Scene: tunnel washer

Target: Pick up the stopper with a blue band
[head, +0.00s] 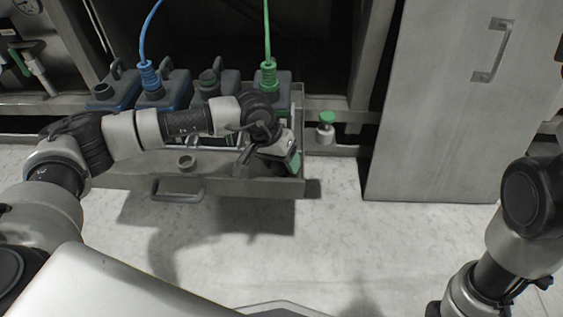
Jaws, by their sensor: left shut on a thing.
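My left gripper (250,163) reaches over the right part of a metal tray (215,187) and points down toward its front. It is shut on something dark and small. The arm and the fingers hide most of it, and I cannot make out any blue band. No stopper with a blue band shows clearly elsewhere. A stopper with a green top (327,118) sits on the ledge right of the tray. My right arm comes in at the right edge, and its gripper is out of view.
Several canisters stand in the tray: blue-marked ones at left, one with a blue hose fitting (149,75), and a green-marked one with a green hose fitting (268,73). A cabinet door (450,110) stands right. Floor in front is clear.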

